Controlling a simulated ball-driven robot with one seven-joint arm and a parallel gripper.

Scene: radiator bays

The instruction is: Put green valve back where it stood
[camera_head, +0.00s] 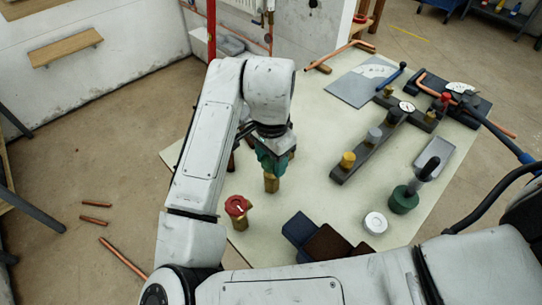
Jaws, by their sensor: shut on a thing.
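The green valve (270,164) has a green top and a brass lower body. It is upright near the left-middle of the pale worktable. My gripper (273,151) points down over it and is shut on its green top. My gripper and wrist hide part of the valve. I cannot tell whether its brass base touches the tabletop or hangs just above it. A valve with a red top and brass body (238,208) stands nearer the table's front left edge, apart from the green one.
A dark rack (366,150) with brass and grey fittings lies to the right. A dark green suction-type tool (404,199), a white round tin (375,223) and dark cloths (326,243) are near the front. A grey sheet (358,86) lies behind. The table (312,190) is bare right of the valve.

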